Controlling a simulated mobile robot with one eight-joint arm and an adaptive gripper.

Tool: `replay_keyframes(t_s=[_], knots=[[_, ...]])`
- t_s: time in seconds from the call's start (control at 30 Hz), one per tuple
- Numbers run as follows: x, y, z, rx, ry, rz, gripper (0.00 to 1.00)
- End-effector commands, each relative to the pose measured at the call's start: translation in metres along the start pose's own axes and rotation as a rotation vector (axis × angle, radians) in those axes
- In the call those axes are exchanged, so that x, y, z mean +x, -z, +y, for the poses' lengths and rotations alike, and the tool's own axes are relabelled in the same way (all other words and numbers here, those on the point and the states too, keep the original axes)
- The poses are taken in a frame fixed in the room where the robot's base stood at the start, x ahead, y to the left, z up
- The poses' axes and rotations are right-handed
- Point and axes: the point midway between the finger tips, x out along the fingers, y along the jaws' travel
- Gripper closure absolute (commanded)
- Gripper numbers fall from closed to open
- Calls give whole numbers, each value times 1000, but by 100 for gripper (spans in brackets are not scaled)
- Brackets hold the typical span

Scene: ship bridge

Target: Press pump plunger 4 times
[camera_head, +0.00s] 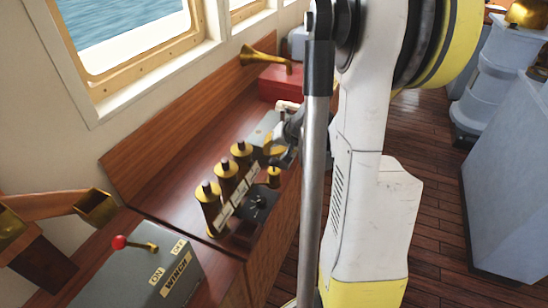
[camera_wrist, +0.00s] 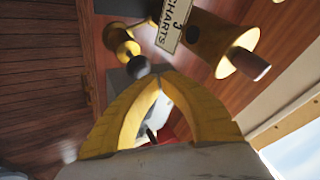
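A small brass fitting (camera_head: 273,179) stands on the console's front side, just below my gripper (camera_head: 284,155). In the wrist view, a spool-shaped brass fitting (camera_wrist: 122,44) with a dark ball knob (camera_wrist: 138,66) looks like the same thing and may be the pump plunger; no label confirms it. My gripper's yellow fingers (camera_wrist: 157,80) come together at the tips with nothing seen between them. The tips appear close to the knob, but I cannot tell whether they touch it. In the head view my arm partly hides the gripper.
A winch box (camera_head: 150,275) with a red-knobbed lever is at lower left. A brass horn (camera_head: 262,57) is behind.

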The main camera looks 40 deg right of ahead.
Motion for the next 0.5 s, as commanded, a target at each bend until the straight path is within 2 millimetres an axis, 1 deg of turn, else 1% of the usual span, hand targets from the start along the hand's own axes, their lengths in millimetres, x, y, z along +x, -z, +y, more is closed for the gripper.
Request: replay_keyframes(t_s=[0.37, 0.5], knots=[[-2, 1, -1, 0, 0, 0, 100], [-10, 5, -5, 0, 0, 0, 100]])
